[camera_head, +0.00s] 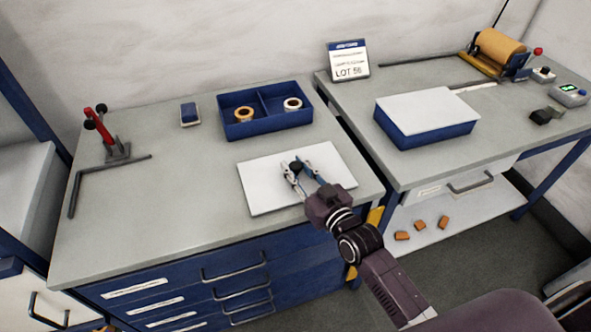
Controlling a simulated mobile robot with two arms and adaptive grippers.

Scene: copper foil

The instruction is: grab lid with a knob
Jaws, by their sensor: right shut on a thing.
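The lid is a flat white panel (262,186) at the front right of the left bench. Its dark round knob (296,166) stands near the middle, partly hidden by the fingers. My right gripper (299,168) reaches in from the lower right over the lid and is shut on the knob. The lid lies flat at bench level; I cannot tell whether it touches the bench top. My left gripper is not in view.
A blue two-part tray (265,129) with tape rolls stands behind the lid. A blue box with a white top (420,108) is on the right bench. A red-handled clamp (103,130) and dark angle bar (73,194) stand left. The left bench's middle is clear.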

